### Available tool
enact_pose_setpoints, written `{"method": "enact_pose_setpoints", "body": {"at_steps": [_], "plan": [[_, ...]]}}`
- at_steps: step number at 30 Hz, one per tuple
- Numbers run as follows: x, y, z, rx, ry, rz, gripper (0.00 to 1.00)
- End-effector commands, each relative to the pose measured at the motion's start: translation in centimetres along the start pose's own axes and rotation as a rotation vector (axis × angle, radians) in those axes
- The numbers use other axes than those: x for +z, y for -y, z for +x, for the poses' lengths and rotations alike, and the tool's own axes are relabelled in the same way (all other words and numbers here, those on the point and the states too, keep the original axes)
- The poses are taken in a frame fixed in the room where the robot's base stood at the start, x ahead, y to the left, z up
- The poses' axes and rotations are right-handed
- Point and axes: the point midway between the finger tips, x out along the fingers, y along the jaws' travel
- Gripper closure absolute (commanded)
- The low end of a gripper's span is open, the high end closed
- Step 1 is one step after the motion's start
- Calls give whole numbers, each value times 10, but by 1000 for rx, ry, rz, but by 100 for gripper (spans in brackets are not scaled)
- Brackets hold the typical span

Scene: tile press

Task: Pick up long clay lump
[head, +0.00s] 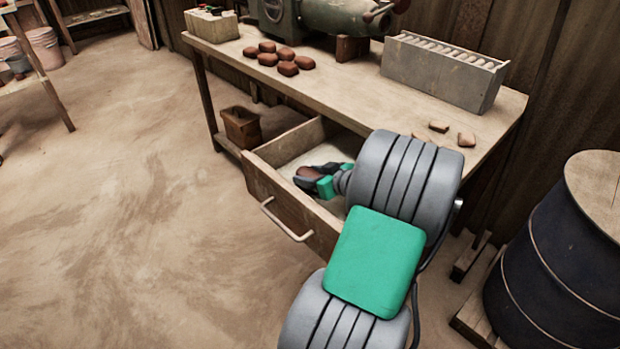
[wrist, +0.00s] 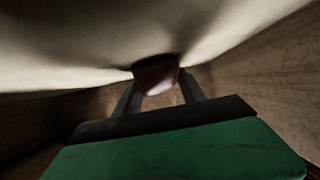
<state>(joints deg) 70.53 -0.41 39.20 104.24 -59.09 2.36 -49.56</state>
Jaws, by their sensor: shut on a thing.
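My gripper (head: 316,174) is inside the open drawer (head: 278,205) of the workbench, low over the drawer's pale floor. It is shut on a reddish-brown clay lump (head: 309,171). The lump also shows in the wrist view (wrist: 156,75), between the two dark fingers. Part of it is hidden by the fingers, and its full length cannot be told. In the head view I cannot tell whether the lump touches the drawer floor.
On the workbench (head: 370,110) several brown lumps (head: 287,58) lie near a green machine (head: 335,15). A grey slotted box (head: 440,75) stands at the right, with small clay pieces (head: 466,139) before it. A dark barrel (head: 555,260) stands at the far right.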

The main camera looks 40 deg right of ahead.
Motion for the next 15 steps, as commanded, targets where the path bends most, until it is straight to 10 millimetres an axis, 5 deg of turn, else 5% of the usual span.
{"method": "enact_pose_setpoints", "body": {"at_steps": [9,15], "plan": [[0,0,0,1,0,0,100],[-1,-1,0,2,-1,-1,100]]}}
